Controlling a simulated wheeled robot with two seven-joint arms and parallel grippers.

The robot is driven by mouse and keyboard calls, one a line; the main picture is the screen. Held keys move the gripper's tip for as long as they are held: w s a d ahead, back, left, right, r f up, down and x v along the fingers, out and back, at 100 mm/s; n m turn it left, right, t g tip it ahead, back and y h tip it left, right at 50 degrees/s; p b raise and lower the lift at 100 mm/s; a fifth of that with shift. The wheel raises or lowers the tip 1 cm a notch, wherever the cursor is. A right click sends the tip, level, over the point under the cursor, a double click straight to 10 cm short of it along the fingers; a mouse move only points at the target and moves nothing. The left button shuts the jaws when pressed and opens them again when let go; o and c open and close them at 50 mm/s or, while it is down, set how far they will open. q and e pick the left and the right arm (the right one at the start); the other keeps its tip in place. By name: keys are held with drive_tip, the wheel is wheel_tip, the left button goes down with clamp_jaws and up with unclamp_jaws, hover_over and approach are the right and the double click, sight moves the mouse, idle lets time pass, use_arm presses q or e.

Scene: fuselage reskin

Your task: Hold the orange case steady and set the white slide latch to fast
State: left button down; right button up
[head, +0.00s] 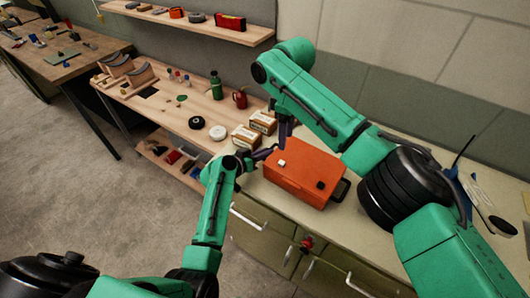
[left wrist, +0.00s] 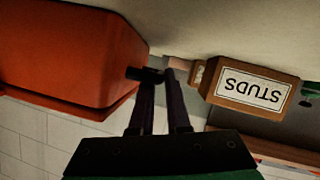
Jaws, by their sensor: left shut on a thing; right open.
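The orange case (head: 300,178) sits on the pale counter. Its lid carries a small white piece (head: 282,162), probably the slide latch, and a small dark piece (head: 320,185). The latch's setting is too small to read. The case also shows in the left wrist view (left wrist: 65,55). My left gripper (head: 270,152) is at the case's left end. In the left wrist view its fingers (left wrist: 162,76) are shut on a short black handle (left wrist: 140,73) on the case's side. My right gripper (head: 285,132) is open and empty behind the case, partly hidden by my right arm.
Two cardboard boxes (head: 244,137) stand just left of the case; one reads STUDS (left wrist: 252,88). A white disc (head: 217,132), a black disc (head: 196,122), a red can (head: 240,98) and a green bottle (head: 216,86) stand on the wooden bench (head: 165,108). A shelf (head: 190,20) hangs above.

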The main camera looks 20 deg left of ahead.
drive_tip(key=shift+c, duration=1.2)
drive_tip(key=shift+s+a+f, duration=0.1)
drive_tip(key=shift+a+f, duration=0.05)
drive_tip(key=shift+f, duration=0.2)
drive_tip(key=c, duration=0.5)
drive_tip(key=f+y, duration=0.1)
drive_tip(key=s+a+f+m+g+y, duration=0.1)
drive_tip(key=s+f+m+y, duration=0.1)
drive_tip(key=shift+s+a+f, duration=0.1)
drive_tip(key=shift+a+f, duration=0.2)
drive_tip(key=shift+f, duration=0.1)
clamp_jaws()
wheel_tip(320, 180, down, 2)
drive_tip(key=s+d+m+y, duration=0.1)
drive_tip(key=m+y, duration=0.4)
drive_tip(key=m+t+y, duration=0.2)
drive_tip(key=m+y, duration=0.1)
drive_tip(key=m, duration=0.4)
hover_over(301, 180)
drive_tip(key=shift+f, duration=0.4)
drive_tip(key=s+d+r+m+t, duration=0.2)
drive_tip(key=d+m, duration=0.4)
drive_tip(key=d, duration=0.3)
drive_tip(key=shift+s+t, duration=0.15)
drive_tip(key=shift+t, duration=0.55)
drive_tip(key=shift+d, duration=0.1)
